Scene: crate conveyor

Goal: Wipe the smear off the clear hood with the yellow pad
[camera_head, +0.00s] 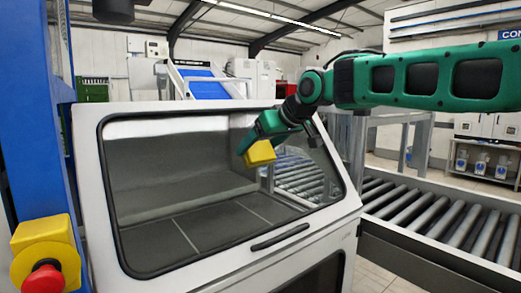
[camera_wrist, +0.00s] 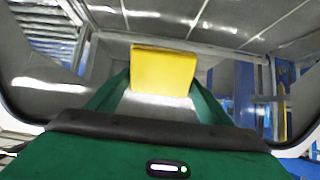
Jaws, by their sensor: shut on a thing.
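My gripper (camera_head: 262,138) reaches in from the right, in front of the upper right part of the clear hood. It is shut on the yellow pad (camera_head: 260,154). In the wrist view the pad (camera_wrist: 164,71) sits between the green fingers (camera_wrist: 160,90). The clear hood (camera_head: 170,185) is a tilted pane in a white frame with a dark seal. The pad is at or close to the pane; I cannot tell whether it touches. A pale, hazy band (camera_head: 165,128) runs along the top of the pane; I cannot tell whether it is the smear or a reflection.
A roller conveyor (camera_head: 440,220) runs on the right. A dark handle (camera_head: 279,237) sits on the frame below the pane. A yellow box with a red stop button (camera_head: 44,279) and a blue post (camera_head: 35,120) stand at the left.

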